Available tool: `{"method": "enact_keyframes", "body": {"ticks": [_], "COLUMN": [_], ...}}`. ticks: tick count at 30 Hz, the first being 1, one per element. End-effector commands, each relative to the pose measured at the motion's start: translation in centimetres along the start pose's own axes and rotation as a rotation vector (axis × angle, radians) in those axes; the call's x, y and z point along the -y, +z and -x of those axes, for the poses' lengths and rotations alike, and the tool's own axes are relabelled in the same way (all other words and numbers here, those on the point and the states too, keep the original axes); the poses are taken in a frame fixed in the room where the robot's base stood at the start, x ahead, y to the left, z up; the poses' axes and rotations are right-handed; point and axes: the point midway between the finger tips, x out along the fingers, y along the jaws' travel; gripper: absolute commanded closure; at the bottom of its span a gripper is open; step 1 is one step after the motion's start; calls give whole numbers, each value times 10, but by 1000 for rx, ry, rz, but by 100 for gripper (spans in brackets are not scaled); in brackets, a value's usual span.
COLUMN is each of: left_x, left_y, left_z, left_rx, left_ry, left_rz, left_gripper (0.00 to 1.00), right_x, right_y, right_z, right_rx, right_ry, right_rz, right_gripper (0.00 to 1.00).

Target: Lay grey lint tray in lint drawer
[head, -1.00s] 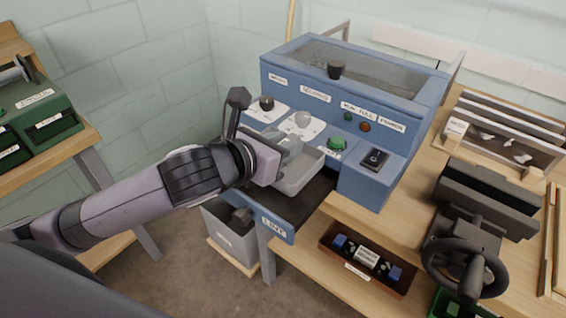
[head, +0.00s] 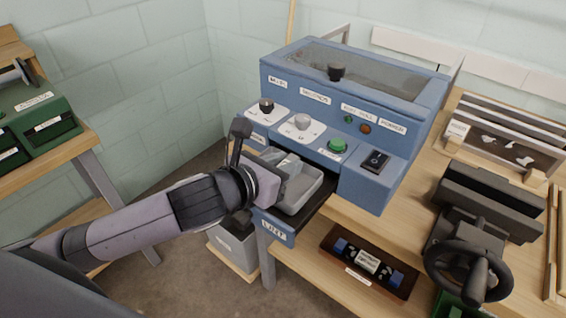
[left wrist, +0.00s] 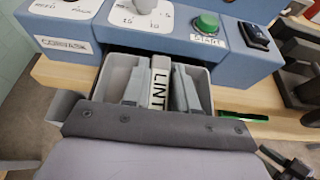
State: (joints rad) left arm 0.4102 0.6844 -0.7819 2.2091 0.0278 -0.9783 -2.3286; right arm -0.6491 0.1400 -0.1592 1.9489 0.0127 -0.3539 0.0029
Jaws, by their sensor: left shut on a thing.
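The grey lint tray (head: 312,196) is a shallow open box; in the left wrist view (left wrist: 207,95) it fills the space in front of the blue machine. It sits low over the open lint drawer (head: 272,229), a pulled-out dark drawer with a blue front labelled LINT. My left gripper (head: 288,166) is shut on the tray, its grey fingers inside on either side of a white LINT label (left wrist: 159,85). The tray looks roughly level. I cannot tell whether it touches the drawer floor. My right gripper is not in view.
The blue machine (head: 345,98) stands behind the drawer, with knobs and a green start button (head: 337,146). A grey bin (head: 233,245) is below left. A brown parts tray (head: 368,262) lies on the lower shelf. A black handwheel vice (head: 470,268) stands at right.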

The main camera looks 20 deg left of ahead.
Motion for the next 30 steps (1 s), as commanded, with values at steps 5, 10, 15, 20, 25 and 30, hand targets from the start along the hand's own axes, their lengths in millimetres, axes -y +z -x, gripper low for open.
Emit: {"method": "enact_keyframes", "body": {"ticks": [5, 10, 15, 20, 25, 30], "left_x": [0, 0, 0, 1, 0, 0], "left_y": [-9, -12, -12, 1, 2, 4], "left_z": [-2, -2, -2, 3, 30, 61], "left_rx": [-20, -26, -29, -26, -21, -17], "left_ry": [1, 1, 1, -1, 1, 0], "left_rz": [2, 2, 3, 5, -1, -2], "left_gripper": [57, 47, 47, 47, 47, 47], "right_x": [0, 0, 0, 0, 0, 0], "right_y": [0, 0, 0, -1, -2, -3], "right_z": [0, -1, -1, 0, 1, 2], "right_rx": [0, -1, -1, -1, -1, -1], "right_ry": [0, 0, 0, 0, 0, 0], "right_rz": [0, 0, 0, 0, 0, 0], "right_gripper": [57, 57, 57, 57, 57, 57]}}
